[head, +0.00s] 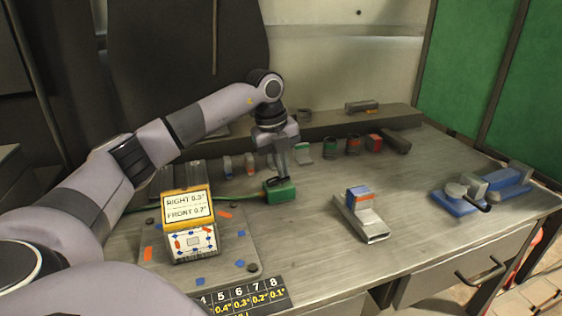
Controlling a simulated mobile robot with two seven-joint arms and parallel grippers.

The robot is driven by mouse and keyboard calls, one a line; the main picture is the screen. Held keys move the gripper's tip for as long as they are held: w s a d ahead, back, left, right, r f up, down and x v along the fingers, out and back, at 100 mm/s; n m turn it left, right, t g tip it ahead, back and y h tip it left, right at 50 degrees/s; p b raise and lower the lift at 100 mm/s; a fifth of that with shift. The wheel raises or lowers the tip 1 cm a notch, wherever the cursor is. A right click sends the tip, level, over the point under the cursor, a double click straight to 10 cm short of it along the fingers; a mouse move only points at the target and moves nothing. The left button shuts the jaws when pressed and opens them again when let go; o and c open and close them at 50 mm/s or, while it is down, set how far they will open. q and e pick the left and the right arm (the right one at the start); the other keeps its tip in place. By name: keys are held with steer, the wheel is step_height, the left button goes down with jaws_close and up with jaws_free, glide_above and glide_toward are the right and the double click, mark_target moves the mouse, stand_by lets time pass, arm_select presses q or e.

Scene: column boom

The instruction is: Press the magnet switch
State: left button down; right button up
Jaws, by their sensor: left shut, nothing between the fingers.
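A small green box (281,196) with a dark top and a green cable on its left side lies on the grey workbench; it looks like the magnet switch. My left gripper (282,178) points down over it, with its fingers shut and empty. The fingertips are at the dark top of the box and hide part of it. I cannot tell whether they touch it or are just above. My right gripper is not in view.
A yellow-framed display (187,208) reading "RIGHT 0.3°, FRONT 0.7°" stands on a plate (232,256) left of the box. A metal block with a blue-and-red top (360,198) and a blue vise (460,205) stand to the right. Several small items line the back ledge.

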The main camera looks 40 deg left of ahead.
arm_select(q)
steer(key=shift+w+d+f+p, duration=0.15)
steer(key=shift+f+p, duration=0.05)
steer(key=shift+p, duration=0.3)
steer(key=shift+f, duration=0.1)
steer(key=shift+s+a, duration=0.5)
steer(key=shift+s, duration=0.25)
steer(key=shift+r, duration=0.25)
